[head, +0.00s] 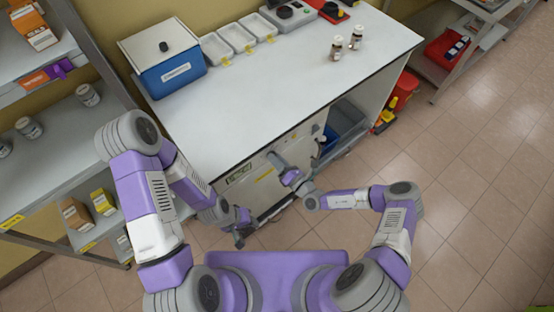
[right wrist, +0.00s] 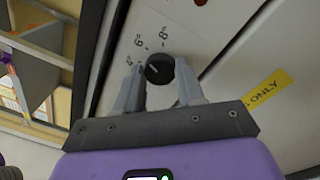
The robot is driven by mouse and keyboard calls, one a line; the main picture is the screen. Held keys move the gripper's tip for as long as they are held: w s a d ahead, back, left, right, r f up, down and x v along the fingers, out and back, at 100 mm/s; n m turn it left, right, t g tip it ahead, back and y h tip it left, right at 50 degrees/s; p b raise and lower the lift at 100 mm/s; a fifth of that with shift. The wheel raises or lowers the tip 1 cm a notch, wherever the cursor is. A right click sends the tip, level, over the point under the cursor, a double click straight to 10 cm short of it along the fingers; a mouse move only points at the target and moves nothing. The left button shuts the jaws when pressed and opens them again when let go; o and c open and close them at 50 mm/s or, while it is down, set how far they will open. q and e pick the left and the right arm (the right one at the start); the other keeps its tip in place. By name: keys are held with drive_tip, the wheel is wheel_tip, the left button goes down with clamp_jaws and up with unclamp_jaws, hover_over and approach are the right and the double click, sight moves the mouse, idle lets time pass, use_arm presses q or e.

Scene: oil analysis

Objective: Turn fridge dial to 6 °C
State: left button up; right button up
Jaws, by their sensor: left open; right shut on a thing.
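The fridge (head: 262,192) is set under the white workbench, its front facing me. Its dial (right wrist: 158,68) is a small black round knob on a pale panel, seen in the right wrist view. Printed marks sit around its upper left, an 8° (right wrist: 165,33) and a 6° (right wrist: 139,42) among them; a lower-left mark is hard to read. A pale pointer line shows on the knob's left side, pointing left, below the 6° mark. My right gripper (right wrist: 158,88) has its fingers on both sides of the knob, shut on it. My left gripper (head: 243,226) is open and empty, low before the fridge.
A yellow label (right wrist: 268,88) sits on the fridge front. A shelf (head: 50,175) stands close on the left.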

drive_tip(key=shift+f, duration=0.1)
idle(0.3)
drive_tip(key=o, duration=1)
drive_tip(key=shift+o, duration=0.2)
drive_tip(key=shift+s, duration=0.1)
drive_tip(key=v, duration=0.7)
drive_tip(key=shift+s+p, duration=0.15)
drive_tip(key=shift+p, duration=0.15)
